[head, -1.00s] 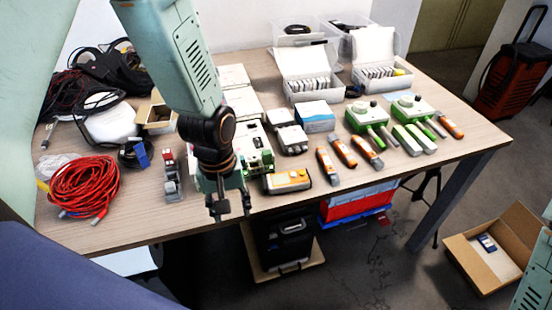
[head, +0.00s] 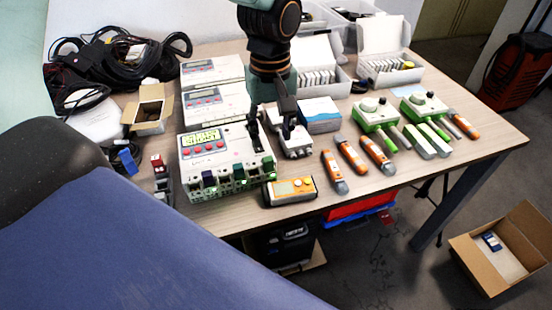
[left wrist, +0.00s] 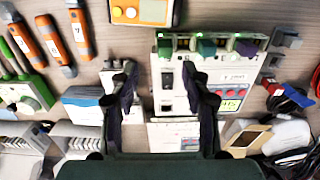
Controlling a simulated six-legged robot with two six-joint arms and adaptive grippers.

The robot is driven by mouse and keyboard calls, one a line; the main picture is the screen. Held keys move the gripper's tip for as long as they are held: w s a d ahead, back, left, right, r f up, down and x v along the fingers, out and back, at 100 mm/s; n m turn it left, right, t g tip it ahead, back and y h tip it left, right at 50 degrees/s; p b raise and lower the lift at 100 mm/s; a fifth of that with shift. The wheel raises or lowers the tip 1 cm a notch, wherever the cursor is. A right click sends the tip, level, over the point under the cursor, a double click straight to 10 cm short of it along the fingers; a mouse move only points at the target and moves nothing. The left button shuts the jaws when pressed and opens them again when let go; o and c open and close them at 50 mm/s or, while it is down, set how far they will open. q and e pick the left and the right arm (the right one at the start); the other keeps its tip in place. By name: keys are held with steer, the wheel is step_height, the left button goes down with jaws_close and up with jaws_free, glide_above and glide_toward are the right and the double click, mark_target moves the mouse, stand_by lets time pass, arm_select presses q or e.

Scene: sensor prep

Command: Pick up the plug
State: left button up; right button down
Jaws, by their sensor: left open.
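I cannot tell for certain which thing is the plug. A white device (head: 200,150) with a lit yellow-green display has several small coloured plug-like pieces along its front edge, one of them dark blue (head: 208,178) and one green (head: 268,166). In the left wrist view, a green piece (left wrist: 165,47) and a purple piece (left wrist: 206,47) sit at the device's edge. My left gripper (head: 271,130) is open and empty, fingers pointing down, over the device's right side. Its fingers also show in the left wrist view (left wrist: 158,78). My right gripper is out of view.
An orange meter (head: 290,189) lies at the table's front edge. A white box (head: 295,142) and a blue-topped box (head: 320,115) stand right of the device. Small red-and-grey blocks (head: 158,166) stand left of it. Orange tools (head: 350,156) lie to the right.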

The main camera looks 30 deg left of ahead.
mark_target(268, 159)
arm_select(q)
steer(key=f, duration=0.1)
steer(key=f+b, duration=0.1)
steer(key=s+f, duration=0.1)
steer(key=shift+a+f, duration=0.3)
steer(key=shift+a, duration=0.05)
steer(key=f, duration=0.1)
steer(key=f+b, duration=0.2)
steer(key=shift+w+d+f, duration=0.15)
steer(key=shift+d+f, duration=0.1)
steer(key=shift+f, duration=0.25)
steer(key=shift+a, duration=0.3)
steer(key=shift+d, duration=0.2)
steer(key=c, duration=0.4)
steer(key=shift+a, duration=0.15)
steer(key=c, duration=0.5)
jaws_close()
